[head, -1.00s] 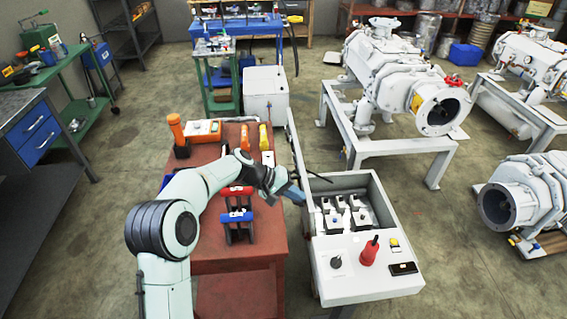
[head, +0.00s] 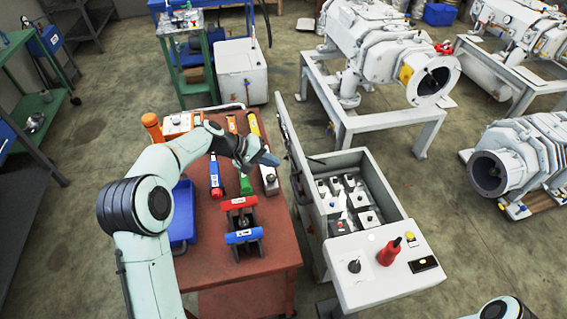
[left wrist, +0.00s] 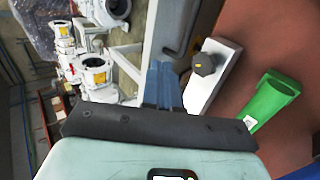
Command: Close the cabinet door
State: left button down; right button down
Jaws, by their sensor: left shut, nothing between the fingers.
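The white cabinet (head: 318,238) stands right of the red table, its top open and several grey parts visible inside. Its door (head: 290,148) stands open and upright along the cabinet's left side, seen nearly edge-on. My left gripper (head: 270,159) is shut and empty, over the table's right edge, just left of the door. I cannot tell whether it touches the door. In the left wrist view its blue fingers (left wrist: 163,88) are together, beside a pale grey panel that looks like the door (left wrist: 170,30). My right gripper is out of view.
The red table (head: 285,257) holds a blue bin (head: 183,222), red and blue clamp-like tools (head: 243,235) and several coloured tools. A red-handled control (head: 390,252) stands on the cabinet's front panel. White pumps on frames stand at the right, with open floor between.

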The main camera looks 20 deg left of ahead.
pick_arm(q)
jog(key=p+x, duration=0.1)
jog(key=x, duration=0.8)
jog(key=shift+w+d+f, duration=0.15)
jog(key=shift+d+f, duration=0.05)
jog(key=shift+d, duration=0.15)
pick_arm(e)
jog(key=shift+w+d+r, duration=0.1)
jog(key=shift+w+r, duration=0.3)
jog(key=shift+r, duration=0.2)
pick_arm(q)
jog(key=shift+r, duration=0.1)
